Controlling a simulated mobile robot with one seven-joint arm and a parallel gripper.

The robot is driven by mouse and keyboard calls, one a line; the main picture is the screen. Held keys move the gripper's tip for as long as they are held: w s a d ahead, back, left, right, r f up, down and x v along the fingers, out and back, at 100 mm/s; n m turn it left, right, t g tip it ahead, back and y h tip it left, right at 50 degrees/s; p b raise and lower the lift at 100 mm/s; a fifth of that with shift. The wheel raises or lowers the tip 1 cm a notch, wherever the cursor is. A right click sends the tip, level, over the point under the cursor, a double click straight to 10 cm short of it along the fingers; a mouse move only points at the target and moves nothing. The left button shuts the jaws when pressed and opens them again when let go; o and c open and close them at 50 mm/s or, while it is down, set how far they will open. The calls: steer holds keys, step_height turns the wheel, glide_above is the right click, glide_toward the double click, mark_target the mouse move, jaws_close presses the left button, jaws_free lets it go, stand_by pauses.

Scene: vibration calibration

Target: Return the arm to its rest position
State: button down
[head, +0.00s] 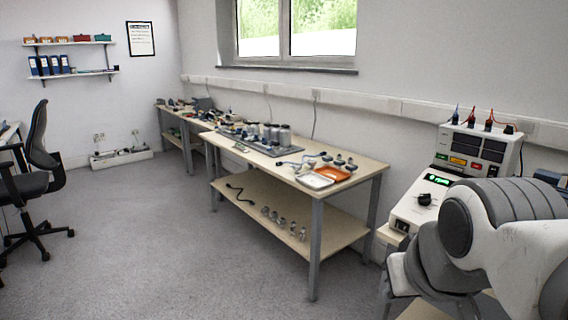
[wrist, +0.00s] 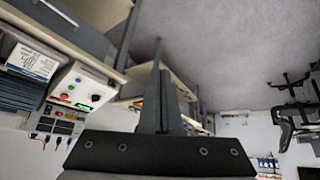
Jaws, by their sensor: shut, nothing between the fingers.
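My arm (head: 500,235) is folded at the right edge of the head view, in front of a white instrument (head: 425,197). My gripper (wrist: 161,72) shows in the wrist view with its two dark fingers together and nothing held between them. The fingers point out over open space and touch nothing that I can see. The wrist view is turned roughly upside down, with the floor at the top. In the head view I cannot make out the gripper's fingers.
The instrument with a green display also shows in the wrist view (wrist: 66,97). A two-level workbench (head: 362,172) stands along the window wall, carrying an orange tray (head: 334,174), a white tray (head: 314,181) and canisters. An office chair (head: 38,160) is at left. The floor (head: 150,235) between is clear.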

steer(key=s+a+f+g+p, duration=0.1)
steer(key=s+f, duration=0.3)
steer(key=s, duration=0.1)
step_height(320, 180, up, 18)
steer(key=p, duration=1.8)
steer(key=shift+w, duration=0.45)
